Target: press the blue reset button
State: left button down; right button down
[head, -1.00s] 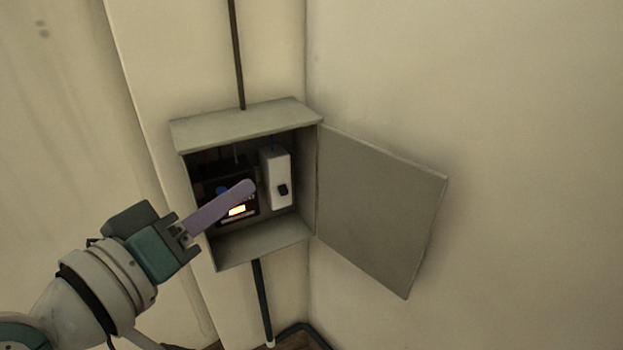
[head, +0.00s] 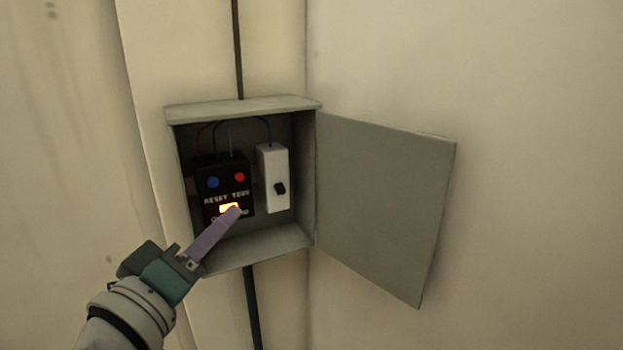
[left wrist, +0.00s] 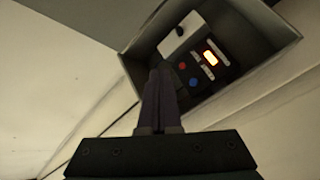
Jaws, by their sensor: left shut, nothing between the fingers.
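The blue reset button (head: 213,182) is on the left of a black unit (head: 206,166) inside the open grey box, above the lettering "RESET". It also shows in the left wrist view (left wrist: 193,82). A red button (head: 239,177) sits to its right. My left gripper (head: 236,211) is shut and empty. In the head view its purple fingertips are below the buttons, overlapping the lit orange window (head: 229,207). In the left wrist view the fingers (left wrist: 160,75) point toward the box, with the tips beside the buttons; contact cannot be told. My right gripper is not in view.
The grey box (head: 245,108) is fixed to the wall, its door (head: 385,210) swung open to the right. A white switch box (head: 272,165) with a black knob stands right of the black unit. Cables run inside; a conduit (head: 252,310) leaves below.

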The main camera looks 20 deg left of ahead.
aim_at(213, 182)
pick_arm(q)
jog(key=shift+w+a+b, duration=1)
jog(key=shift+w+a, duration=0.4)
jog(key=shift+a, duration=0.25)
jog(key=shift+w+a+b, duration=1)
jog(key=shift+w+a, duration=0.35)
jog(key=shift+a, duration=0.3)
jog(key=shift+w, duration=0.1)
jog(key=shift+w+a, duration=0.2)
jog(key=shift+a, duration=0.1)
jog(key=shift+w+a+b, duration=0.25)
jog(key=shift+a+b, duration=0.05)
jog(key=shift+b, duration=0.15)
dwell(0.3)
jog(key=shift+s+d+r+p, duration=0.1)
jog(key=shift+s+d+p, duration=0.15)
jog(key=shift+p, duration=0.15)
jog(key=shift+s+d, duration=0.3)
jog(key=shift+d, duration=0.05)
